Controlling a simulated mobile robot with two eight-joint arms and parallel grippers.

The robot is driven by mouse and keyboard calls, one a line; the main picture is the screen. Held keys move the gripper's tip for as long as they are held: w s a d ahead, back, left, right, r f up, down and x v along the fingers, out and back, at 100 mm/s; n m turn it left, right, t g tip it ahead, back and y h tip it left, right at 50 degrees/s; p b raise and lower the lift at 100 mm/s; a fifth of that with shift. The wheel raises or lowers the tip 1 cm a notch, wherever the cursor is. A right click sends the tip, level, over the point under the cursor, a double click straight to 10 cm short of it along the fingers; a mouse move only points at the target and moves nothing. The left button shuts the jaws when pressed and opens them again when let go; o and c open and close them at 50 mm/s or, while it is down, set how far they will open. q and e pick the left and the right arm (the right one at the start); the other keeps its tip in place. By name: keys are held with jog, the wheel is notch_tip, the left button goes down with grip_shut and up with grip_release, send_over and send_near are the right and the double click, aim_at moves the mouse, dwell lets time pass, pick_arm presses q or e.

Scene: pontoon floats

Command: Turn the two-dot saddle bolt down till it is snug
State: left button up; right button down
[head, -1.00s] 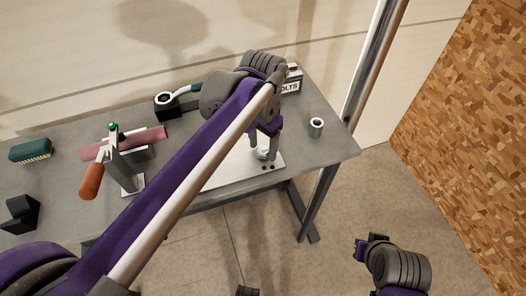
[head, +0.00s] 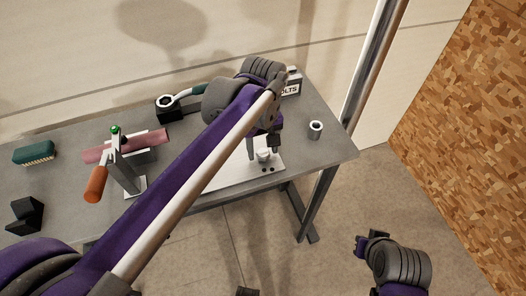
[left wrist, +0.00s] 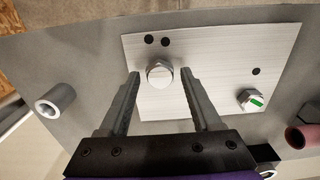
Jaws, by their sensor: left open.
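The two-dot saddle bolt (head: 264,154) has a silver hex head and stands at the front right of a pale metal plate (head: 230,174), beside two dark dots. The left wrist view shows this bolt (left wrist: 160,73) and its dots clearly. My left gripper (head: 263,148) is open above the bolt. In the left wrist view its fingers (left wrist: 160,84) lie on either side of the bolt head, with gaps. Another bolt (left wrist: 250,100) with a green mark sits by a single dot. My right gripper (head: 362,247) hangs off the table at lower right; its jaws are unclear.
A loose metal sleeve (head: 316,130) stands near the table's right edge. A bolts box (head: 291,84) and a ring-ended tool on a black block (head: 169,107) are at the back. An orange-handled clamp (head: 97,183) and a green brush (head: 34,152) are at left.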

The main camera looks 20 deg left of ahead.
pick_arm(q)
jog(key=n, duration=1.2)
jog(key=shift+p, duration=0.4)
grip_shut()
jog(key=m, duration=0.9)
jog(key=shift+m, duration=1.5)
